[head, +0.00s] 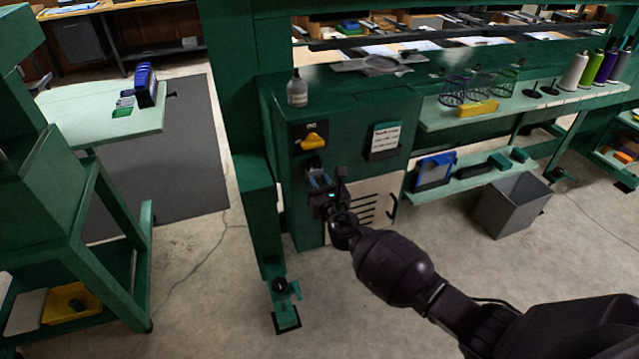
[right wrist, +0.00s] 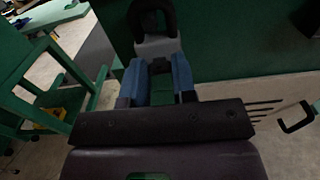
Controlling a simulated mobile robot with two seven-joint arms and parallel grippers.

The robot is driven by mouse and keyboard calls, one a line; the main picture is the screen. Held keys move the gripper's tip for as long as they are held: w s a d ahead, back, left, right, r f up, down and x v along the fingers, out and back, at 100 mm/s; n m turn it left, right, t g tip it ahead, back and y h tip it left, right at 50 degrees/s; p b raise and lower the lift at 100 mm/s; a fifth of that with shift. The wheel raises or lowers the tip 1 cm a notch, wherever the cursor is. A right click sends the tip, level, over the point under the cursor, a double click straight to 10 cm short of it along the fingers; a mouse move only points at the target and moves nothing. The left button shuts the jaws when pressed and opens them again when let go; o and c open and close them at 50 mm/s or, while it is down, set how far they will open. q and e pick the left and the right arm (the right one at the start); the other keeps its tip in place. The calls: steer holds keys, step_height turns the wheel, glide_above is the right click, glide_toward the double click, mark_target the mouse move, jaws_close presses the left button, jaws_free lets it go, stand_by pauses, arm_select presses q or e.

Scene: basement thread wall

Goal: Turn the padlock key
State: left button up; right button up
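The padlock (right wrist: 157,46) has a grey body and a thick dark shackle. It hangs on the front of the green cabinet (head: 345,105), below a yellow knob. In the head view it is small and partly hidden by my right gripper (head: 321,180). In the right wrist view, the blue fingers of my right gripper (right wrist: 159,72) stand apart just below the padlock body, with green showing between them. A small dark piece (right wrist: 159,66) shows between the fingertips; I cannot tell whether it is the key. My left gripper is not in view.
A yellow knob (head: 313,141) and a white label card (head: 385,137) are on the cabinet front. A green post (head: 262,210) stands close at left. A grey bin (head: 513,204) stands on the floor at right.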

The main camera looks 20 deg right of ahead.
steer(key=c, duration=0.3)
steer(key=m+b, duration=0.1)
steer(key=m, duration=0.1)
steer(key=m+b, duration=0.1)
steer(key=m, duration=0.1)
steer(key=shift+f+m, duration=0.2)
steer(key=shift+m, duration=0.1)
steer(key=shift+c, duration=0.2)
steer(key=shift+m, duration=0.5)
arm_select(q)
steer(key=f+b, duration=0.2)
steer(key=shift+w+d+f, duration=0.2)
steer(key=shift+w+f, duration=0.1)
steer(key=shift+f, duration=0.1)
arm_select(e)
steer(key=m, duration=1.1)
steer(key=shift+r, duration=0.2)
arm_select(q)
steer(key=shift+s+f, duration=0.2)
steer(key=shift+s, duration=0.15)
